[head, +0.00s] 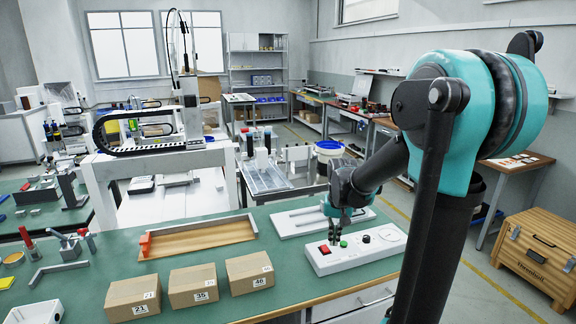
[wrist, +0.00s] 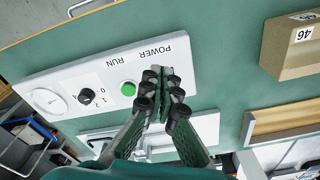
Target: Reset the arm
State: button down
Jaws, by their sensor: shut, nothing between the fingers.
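My gripper (head: 338,238) is shut and empty, pointing down over the white control panel (head: 318,267) on the green bench. The panel also shows in the wrist view (wrist: 55,72). The panel carries a red switch (head: 324,250), a green button (head: 343,244), a black knob (head: 366,239) and a round white dial (head: 388,235). In the wrist view my closed fingertips (wrist: 164,82) are beside the green button (wrist: 128,89), below the POWER label; the red switch is hidden there. I cannot tell whether the fingertips touch the panel.
Cardboard boxes numbered 21 (head: 133,298), 35 (head: 193,286) and 46 (head: 250,273) line the bench's front. A wooden tray (head: 197,238) lies behind them. A white gantry (head: 160,158) stands beyond the bench. A wooden crate (head: 525,258) is on the floor at right.

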jog(key=s+d+f+n+t, duration=0.1)
jog(key=s+f, duration=0.2)
jog(key=s, duration=0.5)
jog(key=s+d+f+t, duration=0.1)
jog(key=s+f+t, duration=0.1)
jog(key=s, duration=0.6)
jog(key=shift+s+d+f+n, duration=0.3)
jog(key=shift+s+f+n, duration=0.1)
jog(key=shift+f, duration=0.1)
jog(key=shift+w, duration=0.15)
